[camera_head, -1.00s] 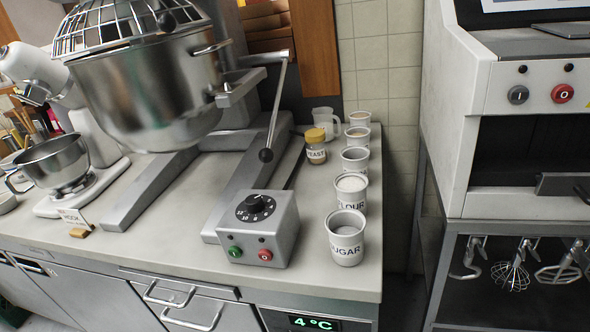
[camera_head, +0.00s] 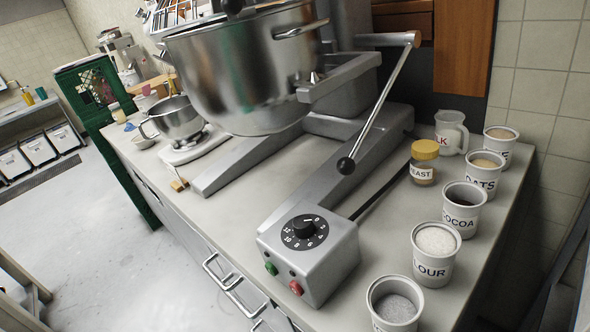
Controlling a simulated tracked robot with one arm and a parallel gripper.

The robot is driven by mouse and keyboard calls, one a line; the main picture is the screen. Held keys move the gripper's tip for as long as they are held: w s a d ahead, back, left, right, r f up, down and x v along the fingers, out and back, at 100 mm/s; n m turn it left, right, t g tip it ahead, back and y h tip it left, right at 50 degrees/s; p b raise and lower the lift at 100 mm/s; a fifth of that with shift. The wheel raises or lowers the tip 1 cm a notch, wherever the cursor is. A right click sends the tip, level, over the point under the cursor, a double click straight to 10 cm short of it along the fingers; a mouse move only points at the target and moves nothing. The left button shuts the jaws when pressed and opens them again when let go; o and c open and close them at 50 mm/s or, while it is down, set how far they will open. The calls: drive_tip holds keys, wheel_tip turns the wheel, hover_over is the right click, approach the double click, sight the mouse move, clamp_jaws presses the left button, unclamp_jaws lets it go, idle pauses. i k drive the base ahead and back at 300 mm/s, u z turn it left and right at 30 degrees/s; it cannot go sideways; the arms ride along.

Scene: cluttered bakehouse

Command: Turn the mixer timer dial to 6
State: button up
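The mixer timer dial (camera_head: 304,227) is a black round knob with white numbers on the sloped top of a grey control box (camera_head: 335,262). The box stands at the front of the counter, at the foot of the big mixer. A green button (camera_head: 270,268) and a red button (camera_head: 296,288) sit on its front face. The dial's numbers are small; I cannot tell surely which one the knob points to. My gripper is not in view, and nothing touches the dial.
The large steel mixer bowl (camera_head: 245,70) and a lever with a black ball end (camera_head: 346,165) stand behind the box. Tubs of flour (camera_head: 435,254), cocoa (camera_head: 462,208) and oats (camera_head: 483,174), a yeast jar (camera_head: 424,162) and a jug (camera_head: 451,132) line the right.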

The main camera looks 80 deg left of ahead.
sight(304, 226)
drive_tip(key=u, duration=1.35)
drive_tip(key=i, duration=0.55)
drive_tip(key=z, duration=0.05)
drive_tip(key=k, duration=0.55)
drive_tip(key=u, duration=0.15)
